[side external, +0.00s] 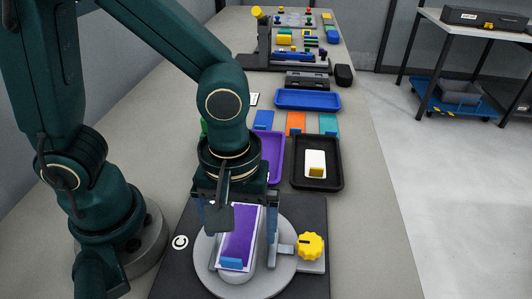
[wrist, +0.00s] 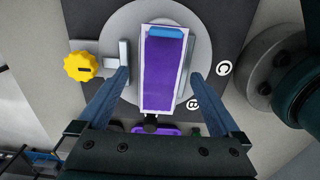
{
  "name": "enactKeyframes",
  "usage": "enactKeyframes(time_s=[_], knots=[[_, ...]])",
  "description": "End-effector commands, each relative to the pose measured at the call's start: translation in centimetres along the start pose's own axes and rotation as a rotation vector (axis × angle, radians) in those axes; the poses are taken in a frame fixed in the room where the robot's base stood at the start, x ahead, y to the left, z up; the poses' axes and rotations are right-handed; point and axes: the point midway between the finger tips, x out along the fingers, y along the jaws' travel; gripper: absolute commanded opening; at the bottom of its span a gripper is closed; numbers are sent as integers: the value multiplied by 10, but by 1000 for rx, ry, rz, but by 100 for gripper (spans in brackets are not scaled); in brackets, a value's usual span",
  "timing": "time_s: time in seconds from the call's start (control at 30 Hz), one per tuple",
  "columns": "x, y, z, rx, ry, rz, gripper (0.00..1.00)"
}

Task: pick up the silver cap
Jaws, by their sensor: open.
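A grey-silver rounded piece (side external: 240,273), which may be the silver cap, lies on the round grey plate (side external: 205,272). A white-edged purple sheet (side external: 239,235) covers most of it, with a blue strip (side external: 232,264) at its near end. My gripper (side external: 236,222) is over the plate. In the wrist view, my gripper (wrist: 160,75) is open, with one finger on each side of the sheet and nothing held.
A yellow knob (side external: 311,246) is at the fixture's right. Beyond it are a black tray (side external: 333,179) holding a white-and-yellow block (side external: 315,163), a purple tray (side external: 271,160) and a blue tray (side external: 308,107). The bench's right strip is clear.

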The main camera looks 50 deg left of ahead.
Motion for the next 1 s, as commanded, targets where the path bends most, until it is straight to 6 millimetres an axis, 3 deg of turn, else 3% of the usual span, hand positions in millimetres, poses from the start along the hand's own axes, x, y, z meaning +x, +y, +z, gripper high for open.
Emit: enactKeyframes(time_s=[0.37,0.4,0.63,1.0], knots=[[9,0,0,0,0,1,100],[9,0,0,0,0,1,96],[9,0,0,0,0,1,9],[5,0,0,0,1,3,9]])
